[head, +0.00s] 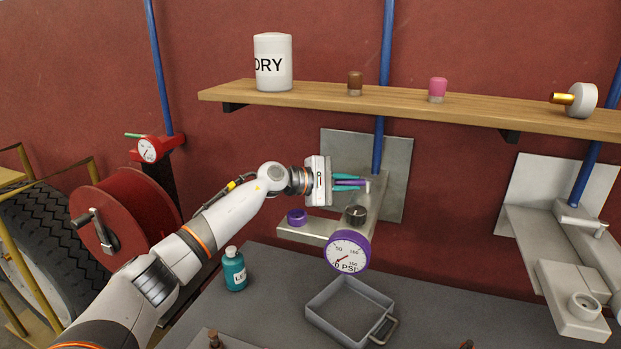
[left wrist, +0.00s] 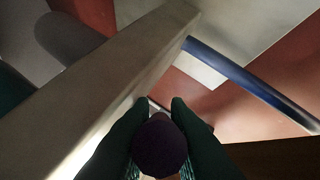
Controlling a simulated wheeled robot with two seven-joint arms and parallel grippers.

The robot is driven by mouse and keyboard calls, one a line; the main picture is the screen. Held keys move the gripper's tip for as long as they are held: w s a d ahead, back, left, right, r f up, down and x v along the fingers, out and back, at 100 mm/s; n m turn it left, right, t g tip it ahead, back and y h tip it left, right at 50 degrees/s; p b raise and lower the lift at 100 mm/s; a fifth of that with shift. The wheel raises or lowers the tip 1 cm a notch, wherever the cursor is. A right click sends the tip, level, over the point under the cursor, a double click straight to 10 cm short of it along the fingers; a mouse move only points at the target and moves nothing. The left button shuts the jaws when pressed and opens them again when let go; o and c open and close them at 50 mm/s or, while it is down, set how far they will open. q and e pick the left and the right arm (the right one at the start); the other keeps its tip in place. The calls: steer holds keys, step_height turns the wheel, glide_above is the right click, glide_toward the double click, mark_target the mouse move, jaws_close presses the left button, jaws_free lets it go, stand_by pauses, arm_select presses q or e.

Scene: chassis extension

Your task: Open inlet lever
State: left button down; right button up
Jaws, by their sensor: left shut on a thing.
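My left gripper (head: 348,182) reaches in from the left to the grey metal fixture (head: 368,205) on the wall plate. Its teal fingers are shut on a purple lever (head: 351,183), which shows as a thin purple strip between them. In the left wrist view the lever's dark purple end (left wrist: 160,148) sits between the two dark green fingers (left wrist: 160,125). A round purple-rimmed gauge (head: 347,252) on the fixture's front has its needle near 0 PSI. The lever's far end is hidden by the fingers. My right gripper is not in view.
A wooden shelf (head: 450,112) runs above, bearing a white container (head: 273,62) and small caps. A grey tray (head: 350,312) and a teal bottle (head: 235,270) stand on the bench below. A second fixture (head: 560,250) is at right; a red reel (head: 125,215) is at left.

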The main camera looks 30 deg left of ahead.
arm_select(q)
steer(key=shift+s+f, duration=0.1)
steer(key=shift+f, duration=0.05)
steer(key=c, duration=1.7)
jaws_free()
